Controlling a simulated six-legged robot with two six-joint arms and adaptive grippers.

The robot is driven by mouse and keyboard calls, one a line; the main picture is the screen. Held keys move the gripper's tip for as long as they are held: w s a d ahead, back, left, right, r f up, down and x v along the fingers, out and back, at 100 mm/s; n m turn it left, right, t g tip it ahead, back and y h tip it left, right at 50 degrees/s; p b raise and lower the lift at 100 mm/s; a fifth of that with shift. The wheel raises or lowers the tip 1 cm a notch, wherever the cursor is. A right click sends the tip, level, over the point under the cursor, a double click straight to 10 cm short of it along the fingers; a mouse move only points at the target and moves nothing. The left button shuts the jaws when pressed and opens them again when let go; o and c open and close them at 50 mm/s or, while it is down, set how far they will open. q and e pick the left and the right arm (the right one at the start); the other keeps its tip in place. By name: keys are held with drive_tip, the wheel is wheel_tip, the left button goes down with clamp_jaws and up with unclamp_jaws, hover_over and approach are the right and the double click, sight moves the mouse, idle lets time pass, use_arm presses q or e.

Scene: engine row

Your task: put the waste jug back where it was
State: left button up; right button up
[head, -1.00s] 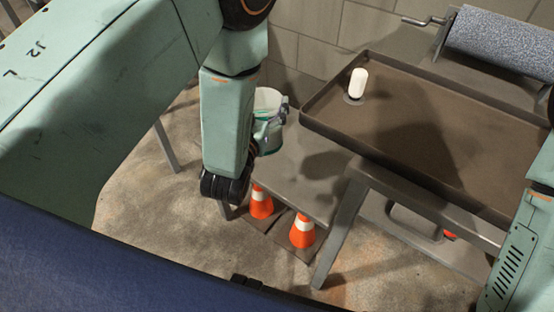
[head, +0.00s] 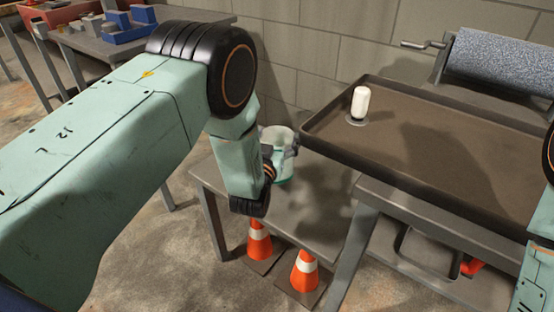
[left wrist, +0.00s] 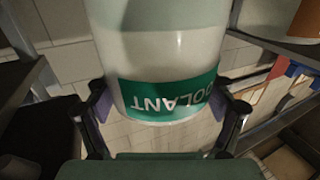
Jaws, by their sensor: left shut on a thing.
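The waste jug is a whitish, cloudy container (head: 279,135) with a green label. In the left wrist view the jug (left wrist: 155,65) fills the upper middle, and its label shows upside-down letters ending in "OLANT". My left gripper (left wrist: 165,107) is shut on the jug, one finger on each side. In the head view the left gripper (head: 282,158) is partly hidden behind my left forearm. The jug is over the low grey table (head: 320,215); I cannot tell whether its base touches the top. My right gripper is out of view; only part of that arm shows.
A dark tray (head: 440,150) with a white bottle (head: 361,101) on it stands right of the jug. Orange cones (head: 305,270) stand below the low table. A block wall (head: 330,60) is behind. Blue bins (head: 125,28) are on a far-left table.

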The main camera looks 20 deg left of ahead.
sight(281, 141)
use_arm(q)
drive_tip(key=shift+d+f, duration=0.1)
drive_tip(key=shift+f, duration=0.2)
wheel_tip(281, 141, down, 4)
drive_tip(key=shift+r+b, duration=0.25)
drive_tip(key=shift+b, duration=0.6)
drive_tip(key=shift+r, duration=0.2)
drive_tip(key=shift+s, duration=0.1)
drive_tip(key=shift+f, duration=0.2)
drive_tip(key=o, duration=1.7)
